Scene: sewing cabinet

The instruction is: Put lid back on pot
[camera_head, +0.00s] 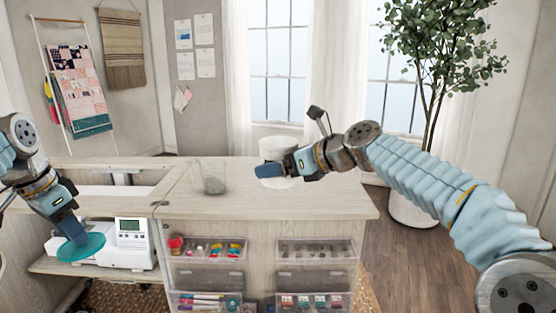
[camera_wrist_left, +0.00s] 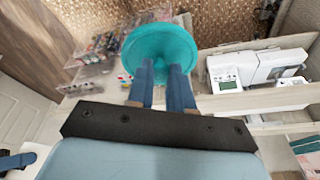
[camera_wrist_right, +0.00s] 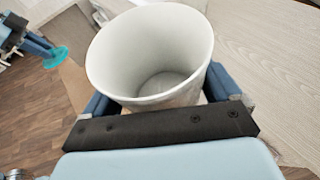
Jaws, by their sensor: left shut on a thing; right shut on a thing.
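The teal round lid (camera_head: 82,248) hangs in my left gripper (camera_head: 68,226), low at the left in front of the white sewing machine. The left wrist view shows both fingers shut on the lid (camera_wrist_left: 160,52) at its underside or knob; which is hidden. The white pot (camera_head: 278,147) is at the cabinet top's back edge, partly hidden behind my right gripper (camera_head: 272,171). In the right wrist view the pot (camera_wrist_right: 150,92) is open at the top and looks empty, with a finger on either side. I cannot tell whether it touches the top. Lid and pot are well apart.
A clear glass (camera_head: 213,176) stands on the wooden cabinet top (camera_head: 320,203), left of the pot. The sewing machine (camera_head: 130,240) sits on a lower shelf. Clear drawers (camera_head: 315,250) hold supplies below. The cabinet top's right part is clear. A potted tree (camera_head: 440,50) stands behind.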

